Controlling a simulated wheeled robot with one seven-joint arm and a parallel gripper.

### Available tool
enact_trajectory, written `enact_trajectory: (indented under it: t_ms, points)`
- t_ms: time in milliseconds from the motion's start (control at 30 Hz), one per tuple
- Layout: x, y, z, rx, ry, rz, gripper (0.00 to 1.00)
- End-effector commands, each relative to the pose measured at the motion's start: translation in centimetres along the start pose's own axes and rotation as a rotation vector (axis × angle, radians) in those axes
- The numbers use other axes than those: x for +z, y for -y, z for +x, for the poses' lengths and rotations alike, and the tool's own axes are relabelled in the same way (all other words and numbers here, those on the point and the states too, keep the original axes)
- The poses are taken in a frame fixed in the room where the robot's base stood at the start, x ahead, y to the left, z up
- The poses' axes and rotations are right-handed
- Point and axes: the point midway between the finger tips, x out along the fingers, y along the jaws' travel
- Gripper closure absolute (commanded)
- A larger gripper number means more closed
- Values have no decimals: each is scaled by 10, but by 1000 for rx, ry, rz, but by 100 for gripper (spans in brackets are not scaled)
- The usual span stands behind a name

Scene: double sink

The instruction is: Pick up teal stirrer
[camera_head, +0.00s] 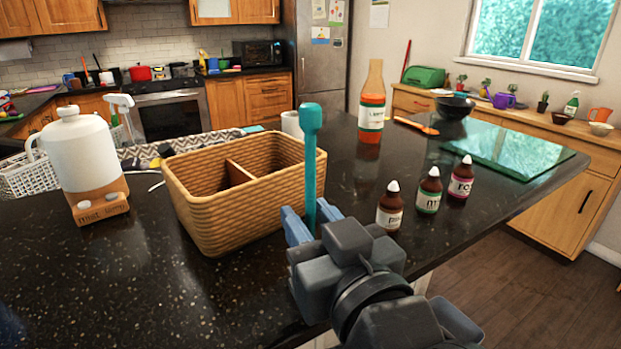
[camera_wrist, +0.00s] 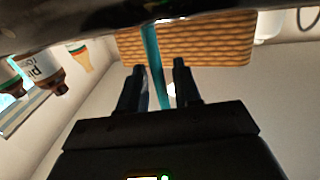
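The teal stirrer (camera_head: 309,160) stands upright in front of the right end of the woven basket, with its thicker head at the top. Its lower end is hidden by my gripper in the head view. My gripper (camera_head: 311,217) is low over the dark counter, with its blue fingers on either side of the stirrer's shaft. In the wrist view, the stirrer (camera_wrist: 153,62) passes between the two dark fingers of my gripper (camera_wrist: 160,68). The fingers are apart, with narrow gaps visible beside the shaft.
The woven basket (camera_head: 205,215) stands just behind and left of the stirrer. Several small brown bottles (camera_head: 390,208) stand to the right near the counter edge. A white dispenser (camera_head: 80,155) is at left, and a sauce bottle (camera_head: 372,110) behind. The front-left counter is clear.

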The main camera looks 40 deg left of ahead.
Motion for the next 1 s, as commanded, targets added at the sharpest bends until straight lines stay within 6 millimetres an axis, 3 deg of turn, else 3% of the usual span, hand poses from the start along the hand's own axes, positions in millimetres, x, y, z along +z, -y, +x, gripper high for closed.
enact_trajectory:
  t_ms: [333, 767, 1000]
  points:
    - [0, 0, 0, 0, 0, 0, 100]
    - [-2, 0, 0, 0, -1, -1, 100]
    - [-27, 0, 0, 0, -5, -3, 100]
